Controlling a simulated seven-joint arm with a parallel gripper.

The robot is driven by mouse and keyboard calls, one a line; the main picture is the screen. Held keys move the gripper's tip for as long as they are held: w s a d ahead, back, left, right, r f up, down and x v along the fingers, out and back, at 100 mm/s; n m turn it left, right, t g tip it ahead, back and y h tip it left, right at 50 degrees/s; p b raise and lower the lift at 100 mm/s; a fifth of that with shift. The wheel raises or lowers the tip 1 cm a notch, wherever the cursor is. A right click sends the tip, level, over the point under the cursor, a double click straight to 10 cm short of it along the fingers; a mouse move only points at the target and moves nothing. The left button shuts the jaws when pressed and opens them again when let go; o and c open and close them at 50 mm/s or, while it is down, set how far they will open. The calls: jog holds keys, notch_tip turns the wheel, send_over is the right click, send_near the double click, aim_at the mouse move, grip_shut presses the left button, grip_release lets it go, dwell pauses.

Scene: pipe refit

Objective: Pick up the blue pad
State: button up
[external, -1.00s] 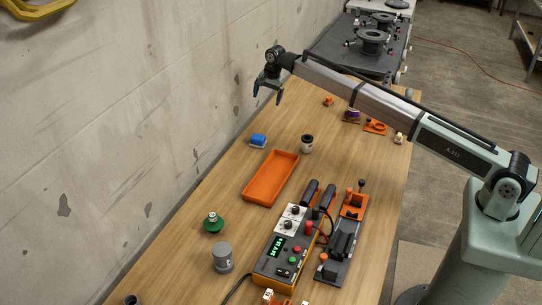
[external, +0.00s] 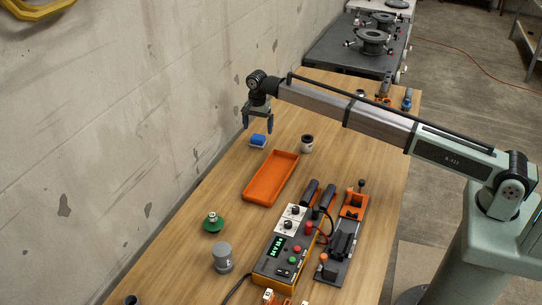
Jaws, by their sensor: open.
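The blue pad (external: 258,140) is a small blue block with a pale lower edge. It lies on the wooden table near the wall, just beyond the orange tray. My gripper (external: 258,127) points down, open and empty, with its two dark fingers apart. In this view its fingertips appear just above the pad, one to each side. I cannot tell the exact height of the fingertips over the pad.
The empty orange tray (external: 271,178) lies nearest the pad. A dark-topped white cup (external: 307,144) stands to its right. A yellow-grey control box (external: 284,257), a green knobbed piece (external: 213,222) and a grey cylinder (external: 222,257) stand nearer the camera. The wall (external: 130,120) rises close on the left.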

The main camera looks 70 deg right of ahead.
aim_at(258, 136)
jog(key=shift+w+d+f, duration=0.1)
jog(key=shift+d+f, duration=0.05)
jog(key=shift+f, duration=1.6)
jog(key=shift+w+d+f, duration=0.1)
jog(key=shift+f, duration=1.6)
jog(key=c, duration=1.1)
